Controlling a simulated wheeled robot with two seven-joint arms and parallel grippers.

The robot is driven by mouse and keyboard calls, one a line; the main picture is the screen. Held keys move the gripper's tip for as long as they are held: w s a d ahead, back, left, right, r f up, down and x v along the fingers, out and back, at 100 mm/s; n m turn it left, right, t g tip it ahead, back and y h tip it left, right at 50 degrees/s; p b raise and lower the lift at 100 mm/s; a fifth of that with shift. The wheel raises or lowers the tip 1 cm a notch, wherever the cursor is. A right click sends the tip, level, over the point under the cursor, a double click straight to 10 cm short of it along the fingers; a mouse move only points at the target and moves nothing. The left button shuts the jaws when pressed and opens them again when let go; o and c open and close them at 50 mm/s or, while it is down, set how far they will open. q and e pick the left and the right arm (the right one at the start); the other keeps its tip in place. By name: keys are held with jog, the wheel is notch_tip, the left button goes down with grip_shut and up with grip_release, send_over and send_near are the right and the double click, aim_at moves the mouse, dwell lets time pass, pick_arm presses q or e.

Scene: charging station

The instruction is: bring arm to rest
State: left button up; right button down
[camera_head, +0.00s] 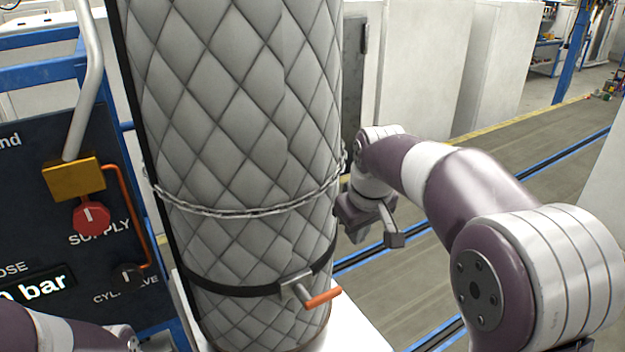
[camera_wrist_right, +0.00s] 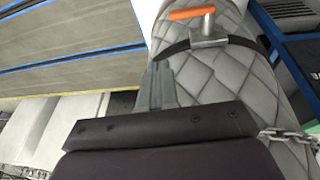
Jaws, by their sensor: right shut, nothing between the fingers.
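My right gripper (camera_head: 394,238) is beside the right side of a tall grey quilted cylinder (camera_head: 235,110) in the head view, with its fingers pointing down. Its fingers are shut and empty. In the right wrist view the closed fingers (camera_wrist_right: 157,86) show in front of the quilted jacket (camera_wrist_right: 215,85). I cannot tell if they touch it. My right arm reaches in from the right edge, bent at the elbow. Part of my left arm shows at the lower left of the head view; its gripper is out of sight.
A chain (camera_head: 250,212) and a black strap (camera_head: 245,291) with an orange-handled clamp (camera_head: 318,298) go around the cylinder. A dark panel (camera_head: 40,220) with a red knob (camera_head: 91,216) stands on the left. White cabinets (camera_head: 425,70) stand behind. The floor to the right looks open.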

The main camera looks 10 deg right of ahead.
jog(key=s+f+m+b, duration=0.1)
jog(key=s+f+b, duration=0.3)
jog(key=f, duration=0.5)
jog(key=s+f+m+g+b, duration=0.1)
jog(key=s+f+b, duration=0.3)
jog(key=s+f, duration=0.4)
jog(key=s+f+m+g+b, duration=0.1)
jog(key=s+f+b, duration=0.3)
jog(key=f, duration=0.7)
jog(key=shift+s+a+f+m, duration=0.15)
jog(key=shift+s+f+m, duration=0.2)
jog(key=shift+s, duration=0.75)
